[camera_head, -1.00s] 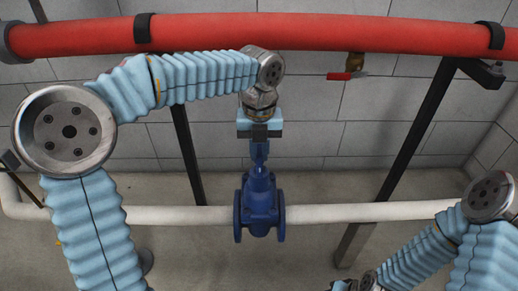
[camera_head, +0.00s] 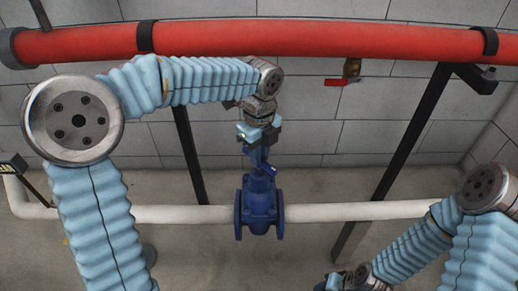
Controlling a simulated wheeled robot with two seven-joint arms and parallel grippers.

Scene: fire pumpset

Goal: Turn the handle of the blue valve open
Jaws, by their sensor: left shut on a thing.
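The blue valve (camera_head: 259,203) sits in the white horizontal pipe, upright, in the middle of the view. Its handle (camera_head: 259,157) is at the top of the stem and mostly hidden under my left gripper. My left gripper (camera_head: 260,142) reaches down from above and is shut on the handle, its jaws turned at an angle to the pipe. My right arm is at the lower right; its gripper (camera_head: 336,284) is only partly in view at the bottom edge, low and apart from the valve, and its jaws cannot be made out.
The white pipe (camera_head: 350,212) runs both ways from the blue valve. Dark slanted supports (camera_head: 405,155) stand either side.

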